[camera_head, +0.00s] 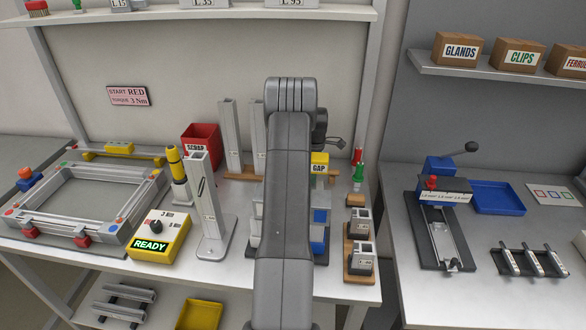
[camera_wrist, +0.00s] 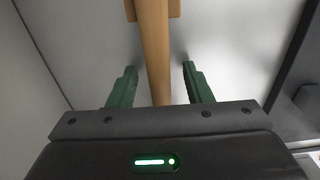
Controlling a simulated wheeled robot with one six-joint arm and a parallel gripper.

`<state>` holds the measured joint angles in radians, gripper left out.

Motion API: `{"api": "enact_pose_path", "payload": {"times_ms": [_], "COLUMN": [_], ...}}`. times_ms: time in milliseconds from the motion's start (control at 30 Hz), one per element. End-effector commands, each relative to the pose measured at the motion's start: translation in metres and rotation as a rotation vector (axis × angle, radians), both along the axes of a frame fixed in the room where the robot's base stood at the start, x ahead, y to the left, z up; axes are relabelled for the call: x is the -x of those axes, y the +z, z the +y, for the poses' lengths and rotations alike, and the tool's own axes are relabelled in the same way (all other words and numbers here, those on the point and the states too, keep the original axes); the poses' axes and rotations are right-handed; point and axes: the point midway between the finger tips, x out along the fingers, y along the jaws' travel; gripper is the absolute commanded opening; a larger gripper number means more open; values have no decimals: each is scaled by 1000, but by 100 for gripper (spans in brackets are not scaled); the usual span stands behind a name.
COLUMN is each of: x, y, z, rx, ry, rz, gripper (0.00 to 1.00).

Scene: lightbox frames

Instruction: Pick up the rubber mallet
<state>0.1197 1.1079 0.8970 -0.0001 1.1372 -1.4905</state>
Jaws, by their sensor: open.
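A tan wooden handle (camera_wrist: 154,50), which looks like the rubber mallet's, runs from the top edge of the wrist view down between my fingers. No mallet head shows in either view. My gripper (camera_wrist: 160,68) is open, with one green finger on each side of the handle and a gap on both sides. The handle's near end is hidden behind the gripper body. In the head view my own arm covers the gripper and this spot.
A wooden piece (camera_wrist: 174,9) shows beside the handle at the top of the wrist view. In the head view, an upright metal profile (camera_head: 205,205) and a yellow box (camera_head: 159,238) stand left of my arm. Small blocks on a wooden base (camera_head: 359,279) stand right.

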Motion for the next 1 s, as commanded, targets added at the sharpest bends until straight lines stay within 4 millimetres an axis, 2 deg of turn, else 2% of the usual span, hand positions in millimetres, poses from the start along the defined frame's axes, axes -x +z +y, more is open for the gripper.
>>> {"api": "enact_pose_path", "payload": {"times_ms": [167,300,400,767,867,1000], "x": [0,0,0,-1,-2,-2], "y": [0,0,0,6,19,46], "z": [0,0,0,0,0,0], "rx": [0,0,0,1,0,1], "ry": [0,0,0,0,0,0], "rz": [-1,-1,-1,-4,-7,-8], "gripper": [44,16,0,0,0,0]}}
